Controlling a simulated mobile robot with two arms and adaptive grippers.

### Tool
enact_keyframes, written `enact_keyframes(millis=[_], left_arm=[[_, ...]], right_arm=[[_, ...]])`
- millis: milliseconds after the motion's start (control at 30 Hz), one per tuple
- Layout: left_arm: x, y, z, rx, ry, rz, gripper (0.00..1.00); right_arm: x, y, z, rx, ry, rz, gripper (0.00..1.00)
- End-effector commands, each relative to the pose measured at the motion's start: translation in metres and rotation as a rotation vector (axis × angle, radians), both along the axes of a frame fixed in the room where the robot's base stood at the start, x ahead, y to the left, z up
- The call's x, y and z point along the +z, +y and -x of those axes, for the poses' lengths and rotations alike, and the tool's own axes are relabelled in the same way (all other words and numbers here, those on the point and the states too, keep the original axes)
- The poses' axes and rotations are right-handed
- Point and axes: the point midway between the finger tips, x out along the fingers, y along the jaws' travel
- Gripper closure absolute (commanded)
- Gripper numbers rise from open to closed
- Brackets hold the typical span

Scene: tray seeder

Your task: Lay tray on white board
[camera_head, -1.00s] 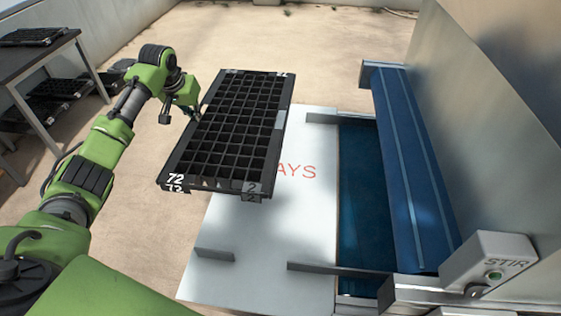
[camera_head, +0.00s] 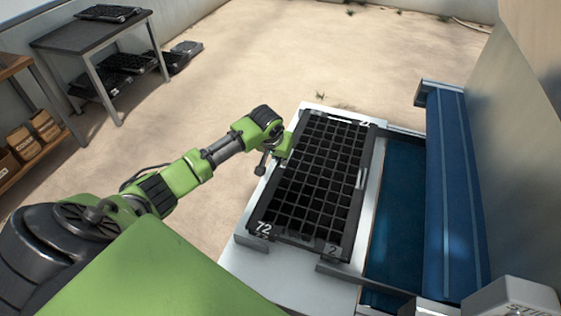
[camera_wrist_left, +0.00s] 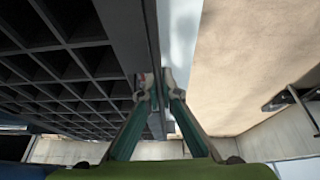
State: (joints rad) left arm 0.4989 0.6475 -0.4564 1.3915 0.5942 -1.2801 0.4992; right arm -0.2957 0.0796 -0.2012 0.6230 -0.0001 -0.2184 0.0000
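The black seed tray (camera_head: 268,209), a grid of square cells marked 72, is over the white board (camera_head: 262,266). It covers most of the board, and the red lettering is hidden in the head view. I cannot tell whether it rests on the board or hangs just above it. My left gripper (camera_head: 286,152) is at the tray's left long edge. In the left wrist view its fingers (camera_wrist_left: 158,94) are on either side of the tray rim (camera_wrist_left: 152,45), shut on it. My right gripper is not in view.
A blue belt (camera_head: 455,190) and blue recess (camera_head: 398,200) of the seeder lie right of the board. A metal guide bar (camera_head: 350,276) is near the tray's front edge. A dark table (camera_head: 92,30) with more trays stands back left. Open floor lies between.

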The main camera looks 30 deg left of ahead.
Motion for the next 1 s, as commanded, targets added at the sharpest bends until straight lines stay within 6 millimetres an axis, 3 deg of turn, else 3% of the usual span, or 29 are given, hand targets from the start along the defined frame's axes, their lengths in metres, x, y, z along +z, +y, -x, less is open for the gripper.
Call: enact_keyframes(millis=[133,467,567,1000], left_arm=[[-0.018,0.002,0.000,0.004,0.000,-0.002,1.00],[-0.021,0.003,0.000,0.003,-0.001,-0.002,1.00],[-0.022,0.003,0.000,0.003,0.000,-0.003,0.79],[-0.015,0.003,0.002,0.002,-0.001,-0.003,0.79]], right_arm=[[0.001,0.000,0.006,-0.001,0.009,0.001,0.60],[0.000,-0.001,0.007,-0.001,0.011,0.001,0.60],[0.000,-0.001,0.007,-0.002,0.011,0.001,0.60],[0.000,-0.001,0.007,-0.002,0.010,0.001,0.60]])
